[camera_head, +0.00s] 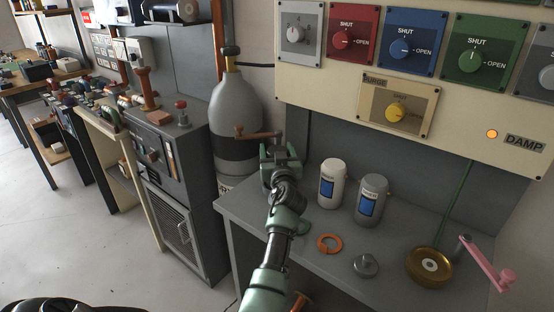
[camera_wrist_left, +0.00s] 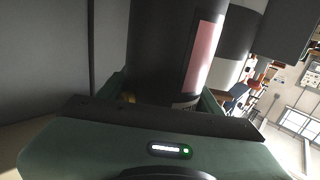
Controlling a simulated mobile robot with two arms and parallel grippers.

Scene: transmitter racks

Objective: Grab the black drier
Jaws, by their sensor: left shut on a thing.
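My left gripper (camera_head: 281,155) is at the back left of the grey bench (camera_head: 240,222). In the left wrist view a dark canister with a pinkish label, the black drier (camera_wrist_left: 158,45), stands between the fingers, and the gripper is shut on it. In the head view the drier is hidden behind my gripper and cannot be made out. A white canister (camera_head: 332,184) and a grey canister (camera_head: 371,200), both with blue labels, stand upright to the right of my gripper, apart from it. My right gripper is not in view.
An orange ring (camera_head: 329,243), a grey knobbed lid (camera_head: 365,265), a brass wheel (camera_head: 429,266) and a pink crank (camera_head: 489,266) are on the right of the bench. A valve panel (camera_head: 440,130) overhangs it. A tall grey cylinder (camera_head: 236,112) stands to the left.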

